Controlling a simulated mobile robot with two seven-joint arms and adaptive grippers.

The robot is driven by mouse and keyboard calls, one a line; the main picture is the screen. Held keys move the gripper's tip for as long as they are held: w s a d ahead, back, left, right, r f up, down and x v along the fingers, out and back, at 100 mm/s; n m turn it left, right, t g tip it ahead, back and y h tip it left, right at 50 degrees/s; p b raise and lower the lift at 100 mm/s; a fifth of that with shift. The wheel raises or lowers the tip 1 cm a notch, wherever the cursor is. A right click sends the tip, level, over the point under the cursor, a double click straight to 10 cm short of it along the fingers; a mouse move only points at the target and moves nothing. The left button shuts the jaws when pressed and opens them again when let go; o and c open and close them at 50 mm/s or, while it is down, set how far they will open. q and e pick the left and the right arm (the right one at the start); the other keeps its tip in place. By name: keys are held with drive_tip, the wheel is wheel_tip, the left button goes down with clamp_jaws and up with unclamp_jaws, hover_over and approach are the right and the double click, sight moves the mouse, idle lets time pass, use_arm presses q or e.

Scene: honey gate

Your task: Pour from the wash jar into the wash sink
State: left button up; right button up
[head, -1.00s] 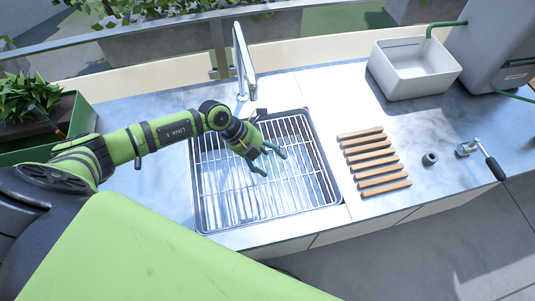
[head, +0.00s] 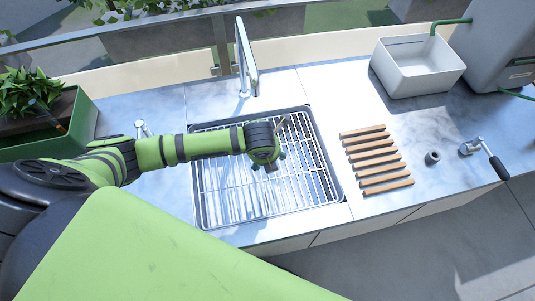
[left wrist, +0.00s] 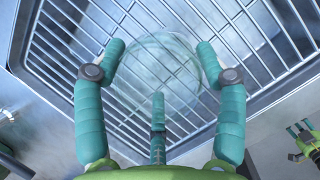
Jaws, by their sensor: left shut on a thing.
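The wash sink (head: 300,195) is a steel basin with a wire grid, set in the counter below the tall tap. My left gripper (head: 268,164) is over the sink, fingers pointing down. In the left wrist view its teal fingers (left wrist: 157,48) are shut around a clear, round glass thing, which I take as the wash jar (left wrist: 160,75). The grid shows through the glass, so its contents and exact tilt cannot be told. The jar is not discernible in the head view. A small green gripper with teal fingers, seemingly my right gripper (left wrist: 303,132), shows at the right edge of the left wrist view.
A tall steel tap (head: 245,60) stands behind the sink. Wooden slats (head: 377,160), a small grey ring (head: 432,158) and a lever fitting (head: 480,150) lie to the right. A white bin (head: 415,70) is at the back right; a green planter (head: 75,125) is at left.

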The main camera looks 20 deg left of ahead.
use_arm(q)
drive_tip(key=shift+r, duration=1.55)
drive_tip(key=shift+a+f, duration=0.1)
